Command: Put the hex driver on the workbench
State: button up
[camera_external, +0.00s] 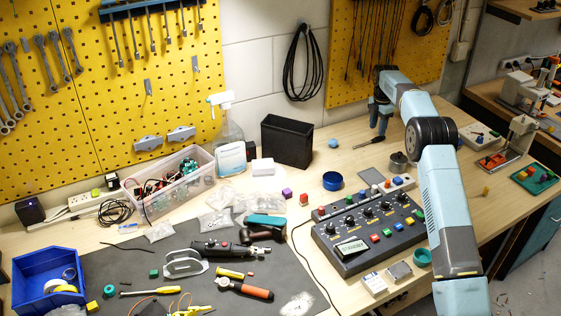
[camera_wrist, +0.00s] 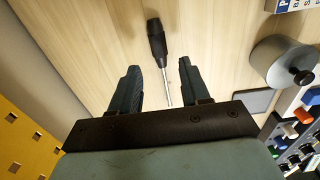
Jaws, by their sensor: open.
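The hex driver (camera_external: 369,143), with a black handle and thin silver shaft, lies on the wooden workbench (camera_external: 345,133) near the back wall. In the wrist view, the black handle of the driver (camera_wrist: 157,38) points away from my gripper. Its shaft runs back between the two fingers toward the palm. My gripper (camera_wrist: 157,68) is open and holds nothing. In the outside view my gripper (camera_external: 379,122) is just behind the driver. The exact gap in height between fingers and driver is hard to tell.
A grey metal cylinder with a black knob (camera_wrist: 285,62) stands right of the driver. The control panel (camera_external: 370,225) with coloured buttons sits closer to the front. A black bin (camera_external: 287,141) and blue round dish (camera_external: 333,181) are to the left. Bare wood surrounds the driver.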

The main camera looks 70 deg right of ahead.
aim_at(376, 138)
notch_tip(376, 138, up, 7)
jog(key=shift+r, duration=0.15)
